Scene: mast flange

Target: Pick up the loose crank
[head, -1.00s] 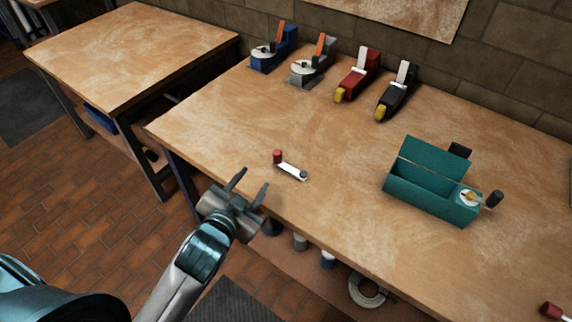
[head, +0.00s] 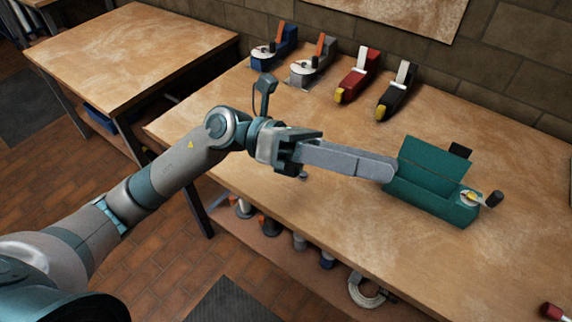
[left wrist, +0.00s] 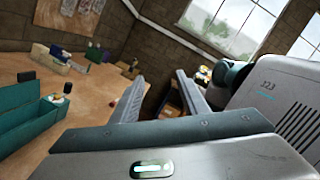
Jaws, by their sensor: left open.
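The loose crank is mostly hidden behind my left gripper in the head view; only a small dark bit (head: 304,177), likely its end, shows below the jaw base. My left gripper (head: 388,168) is above the bench, its fingers pointing right toward the teal box. In the left wrist view its two fingers (left wrist: 156,85) stand apart with nothing between them. I cannot make out the crank in that view. My right gripper is not in view.
The open teal box (head: 430,198) with a black-knobbed crank (head: 493,200) stands close to my left fingertips. Several clamp-like devices line the back of the bench (head: 500,130). A red-ended item (head: 552,312) lies at the lower right. The bench's middle front is clear.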

